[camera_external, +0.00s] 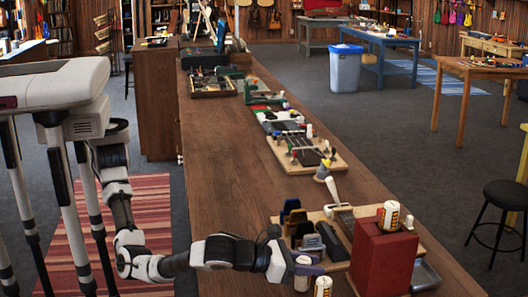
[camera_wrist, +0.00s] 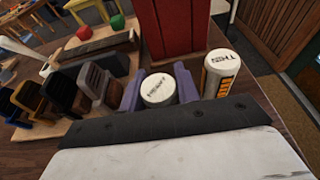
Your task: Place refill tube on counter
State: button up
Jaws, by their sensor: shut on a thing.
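My gripper (camera_external: 302,268) is at the near end of the long wooden counter (camera_external: 222,180). Its purple fingers (camera_wrist: 158,95) are shut on a white-capped refill tube (camera_wrist: 158,89), whose cap lettering seems to read HEAVY; its white cap also shows in the external view (camera_external: 303,261). The tube looks upright; I cannot tell whether its base touches the counter. A second tube (camera_wrist: 221,74), marked THIN with an orange label, stands just right of the gripper, apart from it. It also shows in the external view (camera_external: 322,288). A third tube (camera_external: 389,215) stands on a red box (camera_external: 383,257).
Left of the gripper in the wrist view, several dark and tan clamp-like blocks (camera_wrist: 60,94) stand on a wooden board (camera_wrist: 97,48). The red box (camera_wrist: 182,25) is just beyond the held tube. Tool trays line the counter farther back; its left strip is clear.

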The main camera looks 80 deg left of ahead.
jog(key=shift+f, duration=0.3)
jog(key=shift+f, duration=0.25)
jog(key=o, duration=1)
jog(key=shift+c, duration=0.2)
jog(key=shift+r, duration=0.15)
jog(key=shift+r, duration=0.3)
jog(key=b+v, duration=0.1)
jog(key=v, duration=0.4)
jog(key=b+v, duration=0.2)
jog(key=v, duration=0.3)
jog(key=shift+s+f+b, duration=0.1)
jog(key=shift+s+b, duration=0.2)
jog(key=shift+s, duration=0.1)
jog(key=shift+s+r, duration=0.25)
jog(key=shift+s, duration=0.3)
